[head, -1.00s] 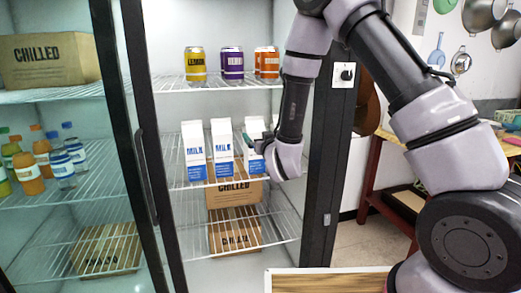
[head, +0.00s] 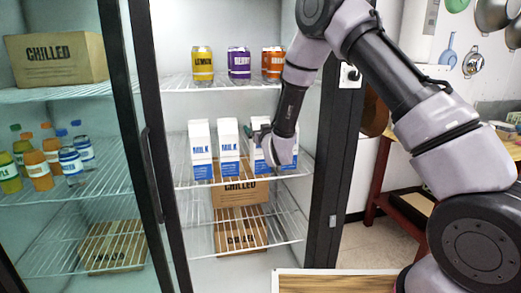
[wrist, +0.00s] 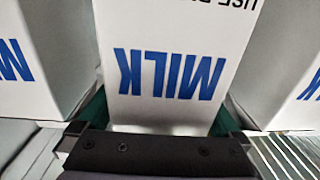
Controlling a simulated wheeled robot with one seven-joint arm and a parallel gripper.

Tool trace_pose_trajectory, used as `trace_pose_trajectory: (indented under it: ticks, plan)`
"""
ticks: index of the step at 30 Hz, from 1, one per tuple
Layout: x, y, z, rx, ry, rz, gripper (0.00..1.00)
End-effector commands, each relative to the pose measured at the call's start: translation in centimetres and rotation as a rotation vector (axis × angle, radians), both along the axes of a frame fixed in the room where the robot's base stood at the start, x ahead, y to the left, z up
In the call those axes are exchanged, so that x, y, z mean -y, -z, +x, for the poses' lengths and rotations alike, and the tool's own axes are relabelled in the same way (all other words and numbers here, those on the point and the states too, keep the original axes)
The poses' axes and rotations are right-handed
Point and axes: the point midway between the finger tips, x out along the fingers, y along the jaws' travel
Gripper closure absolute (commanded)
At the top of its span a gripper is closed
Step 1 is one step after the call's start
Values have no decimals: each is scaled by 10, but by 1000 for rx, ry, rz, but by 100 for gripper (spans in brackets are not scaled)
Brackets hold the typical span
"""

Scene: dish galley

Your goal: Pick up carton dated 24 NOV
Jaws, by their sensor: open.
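White milk cartons with blue MILK lettering stand in a row on the fridge's middle shelf in the head view: one at the left (head: 202,150), one beside it (head: 228,150), and a third (head: 259,155) partly behind my gripper (head: 263,135). Part of another shows to the right of my wrist. In the wrist view my gripper (wrist: 160,115) is open, its teal fingers either side of a carton (wrist: 175,35), which appears upside down. Only part of its "USE" line shows at the top edge; no date is readable. Contact with the fingers cannot be told.
Neighbouring cartons stand close at left (wrist: 35,65) and right (wrist: 295,70) in the wrist view. Cans (head: 238,64) stand on the shelf above. A CHILLED box (head: 238,190) is below.

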Motion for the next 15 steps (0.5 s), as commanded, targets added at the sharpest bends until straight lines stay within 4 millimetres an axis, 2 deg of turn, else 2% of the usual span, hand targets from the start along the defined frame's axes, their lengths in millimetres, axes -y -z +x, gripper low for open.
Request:
trace_pose_trajectory:
  ticks: [5, 6, 8, 9, 13, 14, 15]
  plan:
    - [0, 0, 1, -1, 0, 0, 0]
    - [0, 0, 1, -1, 0, 0, 4]
    - [0, 0, 1, -1, 0, 0, 27]
    - [0, 0, 0, -1, 0, 0, 42]
    - [0, 0, 0, -1, 0, 1, 92]
    - [0, 0, 0, -1, 0, 1, 100]
    - [-1, -2, 1, 3, -1, 2, 100]
